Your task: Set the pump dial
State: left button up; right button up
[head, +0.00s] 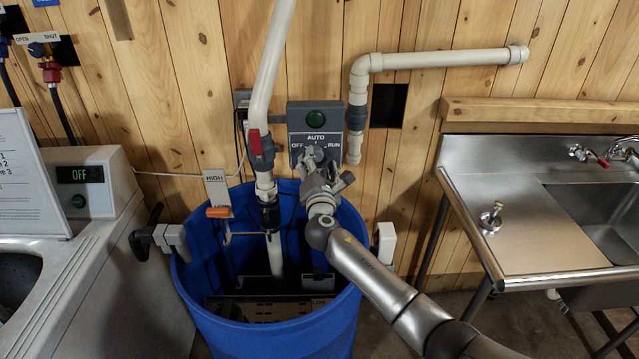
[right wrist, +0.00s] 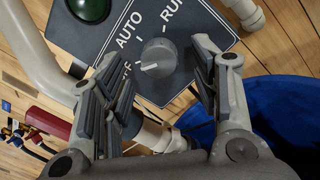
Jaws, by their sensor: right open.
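The pump dial (right wrist: 157,57) is a round grey knob on a dark panel lettered AUTO, OFF and RUN. A pale mark on it faces roughly toward OFF in the right wrist view. The panel (head: 304,117) hangs on the wall in the head view, where my gripper hides most of the dial. My right gripper (head: 320,170) is open in front of the panel; it also shows in the right wrist view (right wrist: 157,72), with a finger on each side of the dial and gaps between. I cannot tell how far the fingertips are from the panel. My left gripper is not in view.
A blue barrel (head: 272,335) stands below the panel. A white pipe (head: 268,80) with a red-handled valve runs just left of the panel, and another pipe (head: 357,95) is close on its right. A steel sink (head: 525,235) stands right, a white washer (head: 100,290) left.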

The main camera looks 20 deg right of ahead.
jog(key=v, duration=0.9)
jog(key=shift+s, duration=0.2)
jog(key=shift+r, duration=0.1)
